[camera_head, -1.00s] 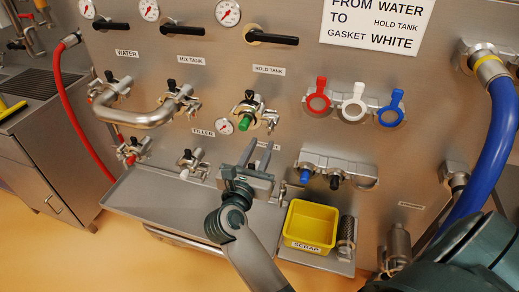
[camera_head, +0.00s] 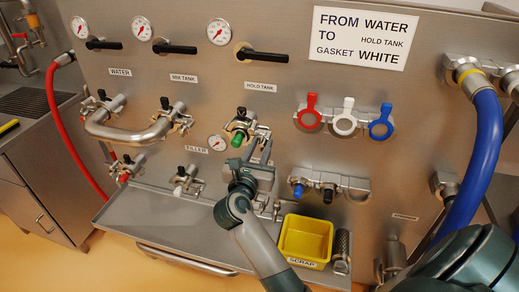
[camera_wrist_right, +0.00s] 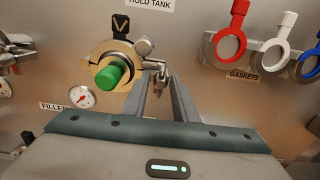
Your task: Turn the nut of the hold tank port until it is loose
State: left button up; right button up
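The hold tank port (camera_head: 240,127) is on the steel panel below its label, with a green cap (camera_head: 236,141) and a metal clamp around it. My right gripper (camera_head: 259,149) is just below and right of the port. In the wrist view its two fingers (camera_wrist_right: 166,80) point up toward the nut with a gap between them. It looks open and empty; contact with the nut cannot be told. My left gripper is not in view.
A pressure gauge (camera_head: 216,143) is left of the gripper. Red, white and blue gaskets (camera_head: 343,122) hang at the right. A yellow scrap bin (camera_head: 306,240) stands below. A bent pipe (camera_head: 128,132) joins two ports at left. A blue hose (camera_head: 485,150) hangs at far right.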

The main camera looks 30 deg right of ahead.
jog(key=shift+d+r, duration=0.15)
jog(key=shift+r, duration=0.05)
jog(key=c, duration=0.6)
jog(key=shift+r+n+p, duration=0.3)
jog(key=shift+r+p, duration=0.05)
jog(key=shift+p, duration=0.45)
grip_shut()
jog(key=n+p, duration=0.5)
jog(key=p, duration=0.2)
jog(key=shift+n, duration=0.4)
jog(key=shift+d+n+p, duration=0.1)
jog(key=shift+n+p, duration=0.2)
jog(key=shift+p, duration=0.3)
jog(key=shift+f+n, duration=0.15)
jog(key=shift+n, duration=0.15)
